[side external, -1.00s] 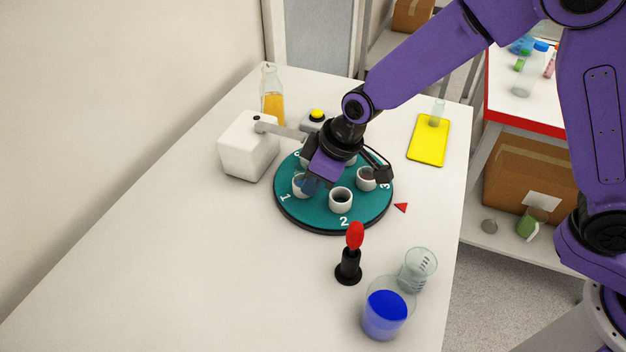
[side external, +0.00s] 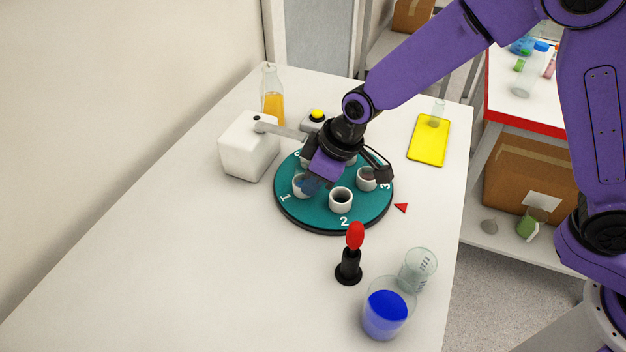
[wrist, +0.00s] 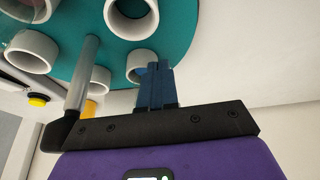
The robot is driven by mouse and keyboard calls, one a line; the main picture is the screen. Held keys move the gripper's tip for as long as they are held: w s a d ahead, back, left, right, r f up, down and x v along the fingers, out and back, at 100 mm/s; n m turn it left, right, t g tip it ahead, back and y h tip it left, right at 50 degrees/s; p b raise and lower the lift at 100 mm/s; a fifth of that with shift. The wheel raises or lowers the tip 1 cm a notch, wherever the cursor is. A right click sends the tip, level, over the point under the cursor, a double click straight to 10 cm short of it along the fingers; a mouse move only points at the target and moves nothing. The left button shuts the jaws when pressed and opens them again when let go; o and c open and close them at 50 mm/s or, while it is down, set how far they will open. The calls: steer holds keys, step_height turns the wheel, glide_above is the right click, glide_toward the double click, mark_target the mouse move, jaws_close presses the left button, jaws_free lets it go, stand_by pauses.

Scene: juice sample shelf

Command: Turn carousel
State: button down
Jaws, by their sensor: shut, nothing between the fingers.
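The carousel (side external: 316,216) is a round teal disc with several white cups and printed numbers; 1, 2 and 3 are readable in the side view. Number 2 faces the front, 1 is at the left and 3 at the right. My gripper (side external: 311,188) is low over the left part of the disc, beside the cup (side external: 298,182) near number 1. In the wrist view the blue fingers (wrist: 156,84) are together and empty, close to a white cup (wrist: 140,66). Whether they touch it is unclear. My wrist hides the back of the disc.
A white box (side external: 248,150) with an arm over the carousel stands at the left. A yellow button (side external: 317,115) and an orange-filled flask (side external: 272,98) are behind. A red triangle (side external: 401,207) lies right of the disc. A red-topped black stand (side external: 349,262) and blue-filled beaker (side external: 385,315) stand in front.

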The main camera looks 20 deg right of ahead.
steer(key=s+r, duration=0.4)
steer(key=r, duration=0.5)
steer(key=n+t, duration=0.4)
steer(key=n, duration=0.1)
glide_toward(294, 200)
steer(key=shift+w+a+f, duration=0.1)
steer(key=shift+w+f, duration=0.2)
steer(key=shift+f, duration=0.4)
steer(key=shift+w+f, duration=0.25)
steer(key=shift+f, duration=0.5)
steer(key=shift+w+a+f, duration=0.1)
steer(key=shift+w+f, duration=0.2)
steer(key=shift+f, duration=0.4)
steer(key=shift+w+a, duration=0.5)
steer(key=shift+w, duration=0.25)
steer(key=shift+v, duration=3.8)
